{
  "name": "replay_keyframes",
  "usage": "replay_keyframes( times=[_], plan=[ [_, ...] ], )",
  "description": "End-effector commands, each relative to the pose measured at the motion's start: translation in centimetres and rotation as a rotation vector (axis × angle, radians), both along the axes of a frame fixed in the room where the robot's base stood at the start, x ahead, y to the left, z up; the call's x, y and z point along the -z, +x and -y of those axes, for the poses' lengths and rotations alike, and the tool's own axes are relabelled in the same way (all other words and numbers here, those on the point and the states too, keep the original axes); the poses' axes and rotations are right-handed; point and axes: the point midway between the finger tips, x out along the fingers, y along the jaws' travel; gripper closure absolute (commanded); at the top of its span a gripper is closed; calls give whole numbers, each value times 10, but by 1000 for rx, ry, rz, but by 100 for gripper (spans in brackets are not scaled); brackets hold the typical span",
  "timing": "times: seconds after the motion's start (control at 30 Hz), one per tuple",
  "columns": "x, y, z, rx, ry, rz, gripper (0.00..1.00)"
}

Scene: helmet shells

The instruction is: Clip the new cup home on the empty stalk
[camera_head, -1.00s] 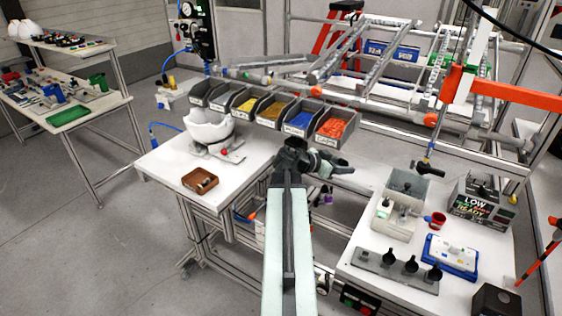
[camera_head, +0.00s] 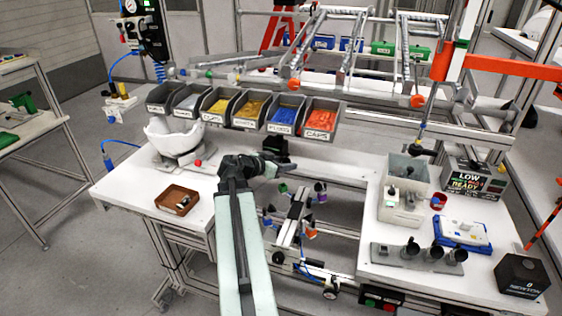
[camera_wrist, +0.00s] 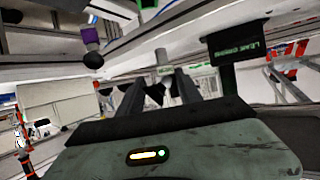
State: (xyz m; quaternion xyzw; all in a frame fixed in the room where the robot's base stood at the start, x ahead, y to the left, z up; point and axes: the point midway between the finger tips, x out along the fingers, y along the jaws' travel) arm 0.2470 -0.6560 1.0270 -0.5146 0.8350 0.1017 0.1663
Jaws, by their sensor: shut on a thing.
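My gripper (camera_head: 279,168) reaches out over the gap between the two benches. In the wrist view its two fingers (camera_wrist: 160,90) are shut on a small dark cup (camera_wrist: 154,94), mostly hidden between them. A pale bare stalk (camera_wrist: 163,58) shows just beyond the fingertips; I cannot tell whether the cup touches it. A stalk with a purple collar and black cup (camera_wrist: 90,40) stands to the upper left. In the head view, several coloured-collar stalks sit on a frame (camera_head: 295,222) below and right of my gripper. Black cups (camera_head: 435,250) stand in a grey rack.
A left bench holds a white helmet shell (camera_head: 172,138) and a brown tray (camera_head: 177,200). Parts bins (camera_head: 240,108) line the back.

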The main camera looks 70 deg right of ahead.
Motion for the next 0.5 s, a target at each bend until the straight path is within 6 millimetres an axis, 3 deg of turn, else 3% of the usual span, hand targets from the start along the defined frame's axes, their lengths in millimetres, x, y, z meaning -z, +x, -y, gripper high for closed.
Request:
replay_keyframes(
  times=[0.5],
  plan=[
    [31, 2, -1, -4, 4, -7, 100]
  ],
)
